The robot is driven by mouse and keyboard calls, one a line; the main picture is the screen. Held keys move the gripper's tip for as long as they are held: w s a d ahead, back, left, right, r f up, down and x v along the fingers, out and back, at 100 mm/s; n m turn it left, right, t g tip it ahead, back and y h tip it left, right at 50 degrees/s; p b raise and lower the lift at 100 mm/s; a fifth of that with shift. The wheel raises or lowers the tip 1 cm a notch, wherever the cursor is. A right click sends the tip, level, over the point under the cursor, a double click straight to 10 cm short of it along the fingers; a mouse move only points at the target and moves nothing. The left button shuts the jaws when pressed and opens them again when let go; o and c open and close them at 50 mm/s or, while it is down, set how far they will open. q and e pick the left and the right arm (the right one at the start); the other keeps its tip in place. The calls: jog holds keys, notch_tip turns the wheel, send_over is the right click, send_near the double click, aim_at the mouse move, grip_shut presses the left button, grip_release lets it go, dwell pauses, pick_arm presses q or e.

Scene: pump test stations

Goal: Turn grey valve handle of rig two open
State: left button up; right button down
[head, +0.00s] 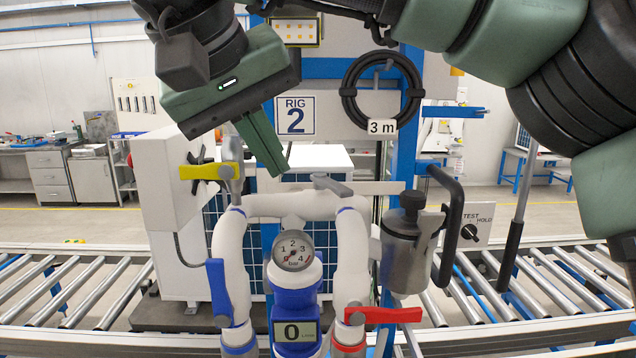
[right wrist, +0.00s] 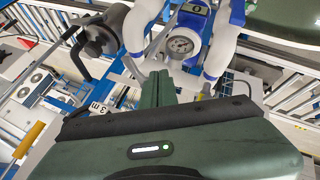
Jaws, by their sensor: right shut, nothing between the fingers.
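The grey valve handle (head: 333,186) is a short flat lever above the white top pipe of the rig marked 2 (head: 296,116). My right gripper (head: 281,168) is shut and empty. Its green fingers point down and right, to the left of and a little above the grey handle, with a visible gap in the picture. The right wrist view shows the shut fingers (right wrist: 160,78) in front of the pipes and gauge; I cannot clearly pick out the grey handle there. My left gripper is not in view.
Nearby are a yellow handle (head: 207,171), a blue handle (head: 218,289), a red handle (head: 384,315), a gauge (head: 293,251) and a metal canister (head: 408,252) with a black grip. A black hose coil (head: 345,92) hangs behind. Roller conveyors (head: 90,290) run on both sides.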

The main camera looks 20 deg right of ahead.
aim_at(325, 183)
jog(key=w+d+f+p, duration=0.1)
jog(key=d, duration=0.1)
jog(key=w+d+f, duration=0.1)
jog(key=d+f, duration=0.1)
jog(key=w+d+f+p, duration=0.1)
jog(key=d+f, duration=0.1)
jog(key=d, duration=0.1)
jog(key=shift+w+f+p, duration=0.15)
jog(key=shift+w+p, duration=0.2)
jog(key=shift+s+d+n+t+y, duration=0.15)
jog(key=shift+d+n+t+y, duration=0.15)
jog(key=shift+n+y, duration=0.35)
jog(key=shift+n, duration=0.45)
